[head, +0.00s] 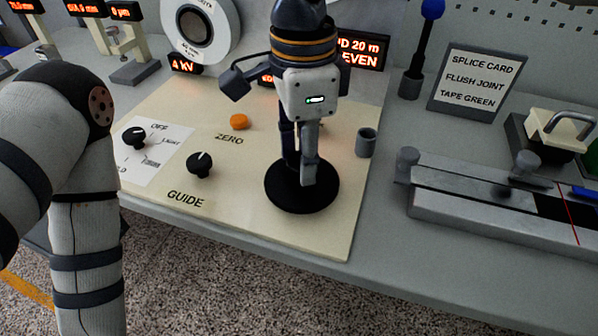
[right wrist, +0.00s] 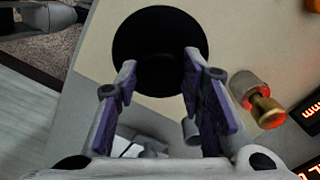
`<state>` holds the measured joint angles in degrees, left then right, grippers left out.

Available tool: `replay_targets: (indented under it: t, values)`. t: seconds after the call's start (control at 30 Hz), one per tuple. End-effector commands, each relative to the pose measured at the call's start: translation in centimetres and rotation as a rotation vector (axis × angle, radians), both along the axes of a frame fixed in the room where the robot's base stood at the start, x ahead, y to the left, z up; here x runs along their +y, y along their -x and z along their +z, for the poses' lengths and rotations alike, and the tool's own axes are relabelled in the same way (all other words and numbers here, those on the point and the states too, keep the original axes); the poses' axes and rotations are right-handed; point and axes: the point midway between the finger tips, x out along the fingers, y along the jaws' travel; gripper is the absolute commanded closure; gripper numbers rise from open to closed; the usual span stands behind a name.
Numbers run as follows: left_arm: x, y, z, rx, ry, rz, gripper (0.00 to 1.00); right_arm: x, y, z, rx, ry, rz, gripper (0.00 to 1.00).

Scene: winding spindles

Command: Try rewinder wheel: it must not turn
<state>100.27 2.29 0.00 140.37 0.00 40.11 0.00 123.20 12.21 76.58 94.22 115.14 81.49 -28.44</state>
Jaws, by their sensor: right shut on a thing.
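The rewinder wheel, a flat black disc (head: 325,197), lies at the right side of the cream panel. It also shows in the right wrist view (right wrist: 158,25) as a black round beyond the fingertips. My right gripper (head: 306,178) comes down from above, with its fingertips at the wheel. In the right wrist view my right gripper (right wrist: 158,70) has its two fingers apart, one on each side of the disc's near part. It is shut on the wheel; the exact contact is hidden. My left arm stands at the left, its gripper outside the picture.
The panel (head: 235,220) carries a black GUIDE knob (head: 200,164), a selector knob (head: 135,138) and an orange button (head: 239,121). A grey post (head: 366,142) stands right of the wheel. A splice block (head: 465,205) and sign (head: 478,82) are further right.

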Motion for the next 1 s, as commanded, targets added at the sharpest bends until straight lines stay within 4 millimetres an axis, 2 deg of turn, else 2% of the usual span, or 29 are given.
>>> replay_targets:
  t: [0.5,0.67,0.83,0.87,0.9,0.93,1.0]
  values:
    - [0.00,-0.01,0.01,0.000,0.000,0.000,0.60,0.07,-0.04,0.11,-0.002,-0.004,0.004,0.98]
    - [0.00,0.18,-0.17,0.007,0.000,0.000,0.60,0.09,-0.03,0.04,-0.001,-0.004,0.190,0.97]
    - [0.00,0.16,-0.14,0.006,0.000,0.000,0.60,0.07,-0.03,0.09,-0.003,-0.003,0.204,0.97]
    - [0.00,0.16,-0.14,0.006,0.000,0.000,0.60,0.06,-0.03,0.09,-0.003,-0.003,0.203,0.57]
    - [0.00,0.16,-0.14,0.006,0.000,0.000,0.60,0.06,-0.03,0.08,-0.002,-0.003,0.203,0.48]
    - [0.00,0.16,-0.14,0.006,0.000,0.000,0.60,0.06,-0.03,0.08,-0.002,-0.003,0.203,0.44]
    - [-0.01,0.16,-0.14,0.006,0.000,0.000,0.60,0.05,-0.03,0.06,-0.002,-0.003,0.202,0.44]
